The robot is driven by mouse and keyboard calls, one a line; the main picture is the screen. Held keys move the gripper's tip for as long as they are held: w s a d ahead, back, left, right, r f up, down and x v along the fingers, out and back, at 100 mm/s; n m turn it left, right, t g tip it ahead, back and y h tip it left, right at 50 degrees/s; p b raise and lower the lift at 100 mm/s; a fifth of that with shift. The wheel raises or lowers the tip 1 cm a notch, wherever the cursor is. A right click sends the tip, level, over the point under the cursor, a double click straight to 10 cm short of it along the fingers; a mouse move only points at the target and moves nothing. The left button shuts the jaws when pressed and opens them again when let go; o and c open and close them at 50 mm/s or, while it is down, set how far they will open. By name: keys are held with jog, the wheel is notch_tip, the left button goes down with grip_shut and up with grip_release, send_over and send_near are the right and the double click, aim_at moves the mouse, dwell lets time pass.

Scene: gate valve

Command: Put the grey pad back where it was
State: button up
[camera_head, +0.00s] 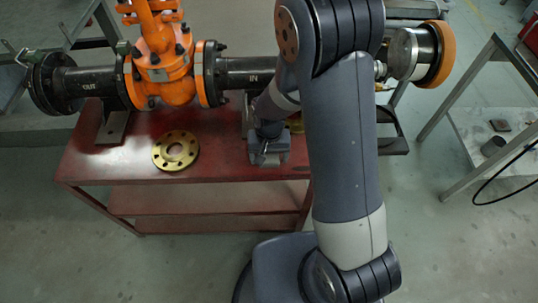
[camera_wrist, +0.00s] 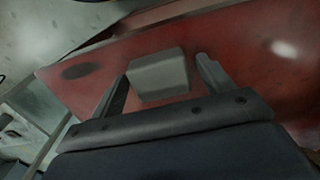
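A grey block-shaped pad (camera_wrist: 158,76) lies in front of my gripper in the wrist view, over the red tabletop. My gripper (camera_wrist: 162,66) has its two fingers spread, one on each side of the pad. A strip of red shows between the pad and the right finger, so the fingers look apart from it. The left finger is close to the pad's left side; I cannot tell if they touch. In the head view my gripper (camera_head: 268,158) is low over the red table, right of the brass flange, and the pad cannot be made out clearly.
The red table (camera_head: 225,172) carries a brass flange ring (camera_head: 175,151) at the left. The orange gate valve (camera_head: 165,60) and its black pipe (camera_head: 245,73) span behind my gripper. A metal side table (camera_head: 480,145) at the right holds a small dark plate (camera_head: 500,125) and a cup (camera_head: 493,146).

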aim_at(269, 157)
jog(key=shift+r, duration=0.1)
notch_tip(269, 157, up, 12)
jog(key=p, duration=0.1)
jog(key=shift+p, duration=0.4)
jog(key=shift+a, duration=0.1)
